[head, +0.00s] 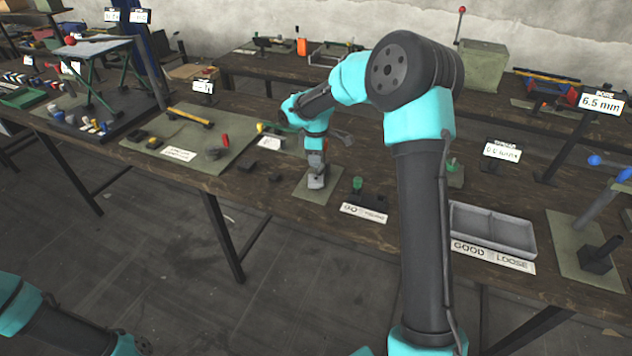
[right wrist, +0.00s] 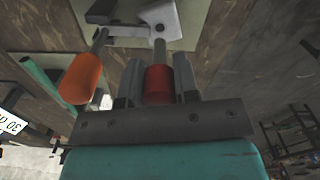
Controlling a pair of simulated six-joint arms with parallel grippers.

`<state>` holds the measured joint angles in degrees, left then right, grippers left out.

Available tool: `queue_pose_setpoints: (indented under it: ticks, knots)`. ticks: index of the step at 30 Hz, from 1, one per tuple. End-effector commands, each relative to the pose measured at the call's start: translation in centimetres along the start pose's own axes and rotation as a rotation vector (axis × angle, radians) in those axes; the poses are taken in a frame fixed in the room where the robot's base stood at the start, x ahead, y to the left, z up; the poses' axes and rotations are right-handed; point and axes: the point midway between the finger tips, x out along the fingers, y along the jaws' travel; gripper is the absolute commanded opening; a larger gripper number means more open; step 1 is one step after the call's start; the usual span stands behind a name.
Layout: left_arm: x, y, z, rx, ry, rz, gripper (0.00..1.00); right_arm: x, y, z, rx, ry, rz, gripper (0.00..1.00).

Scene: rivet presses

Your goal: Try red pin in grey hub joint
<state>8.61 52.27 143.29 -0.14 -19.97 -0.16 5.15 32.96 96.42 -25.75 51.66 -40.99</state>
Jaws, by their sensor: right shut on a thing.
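My right gripper (head: 316,160) is over the grey hub joint (head: 316,182), which sits on a small green-grey mat on the bench. In the right wrist view, the gripper (right wrist: 158,88) is shut on the red pin (right wrist: 158,84), with one jaw on each side of its red grip. The pin's grey shank points at the pale grey hub joint (right wrist: 160,18) and meets it near a round hole. I cannot tell whether the tip is inside. An orange handle (right wrist: 82,78) on a grey rod stands beside the pin. My left gripper is out of the picture.
A green-topped gauge (head: 357,184) stands right of the hub joint, behind a GO sign (head: 363,213). A grey two-part tray (head: 490,228) has a GOOD and LOOSE label in front. A mat with tools lies left.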

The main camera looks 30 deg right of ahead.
Motion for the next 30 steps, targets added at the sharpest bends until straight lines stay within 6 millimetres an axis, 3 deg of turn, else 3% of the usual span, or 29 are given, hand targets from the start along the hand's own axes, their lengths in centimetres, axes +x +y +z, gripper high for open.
queue_pose_setpoints:
  ticks: [18,30]
  knots:
    - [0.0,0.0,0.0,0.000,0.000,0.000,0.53,-2.4,0.0,0.0,0.000,0.000,0.000,0.04]
    - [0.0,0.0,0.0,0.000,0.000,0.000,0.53,-2.7,0.0,0.0,0.000,0.000,0.000,0.04]
